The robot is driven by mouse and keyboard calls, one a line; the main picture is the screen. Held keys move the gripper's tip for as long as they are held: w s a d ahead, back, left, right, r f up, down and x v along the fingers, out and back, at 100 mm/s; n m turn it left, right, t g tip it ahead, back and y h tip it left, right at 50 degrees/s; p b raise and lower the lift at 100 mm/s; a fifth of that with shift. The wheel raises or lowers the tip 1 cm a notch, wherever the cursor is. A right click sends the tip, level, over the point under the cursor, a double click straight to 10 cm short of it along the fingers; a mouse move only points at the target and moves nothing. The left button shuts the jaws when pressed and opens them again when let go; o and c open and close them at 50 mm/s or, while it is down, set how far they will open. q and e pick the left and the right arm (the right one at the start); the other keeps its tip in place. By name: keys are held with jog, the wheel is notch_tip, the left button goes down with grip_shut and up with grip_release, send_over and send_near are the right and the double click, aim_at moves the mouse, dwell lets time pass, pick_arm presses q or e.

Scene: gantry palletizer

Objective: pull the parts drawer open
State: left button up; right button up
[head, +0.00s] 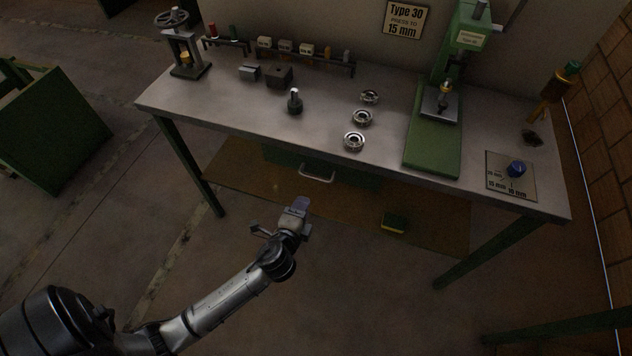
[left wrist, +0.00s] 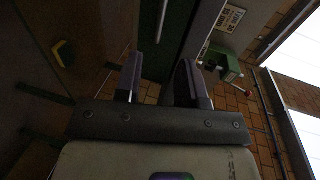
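The parts drawer (head: 352,178) is a dark green box under the front edge of the workbench, with a pale bar handle (head: 318,174) on its front. It looks closed, its front mostly in shadow below the tabletop. My left gripper (head: 301,203) is in front of and below the handle in the head view, apart from it. In the left wrist view my left gripper's two fingers (left wrist: 158,82) are spread with nothing between them. A green surface and a thin pale bar show beyond them; I cannot tell whether the bar is the handle. My right gripper is in neither view.
A green and yellow block (head: 394,222) lies on the lower brown shelf (head: 250,180). Bench legs stand at both sides; the floor in front is clear.

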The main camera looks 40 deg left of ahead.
aim_at(316, 179)
pick_arm(q)
jog(key=b+x, duration=0.2)
jog(key=x, duration=1)
jog(key=shift+w+a, duration=0.1)
jog(key=shift+w, duration=0.1)
jog(key=shift+c, duration=0.3)
grip_shut()
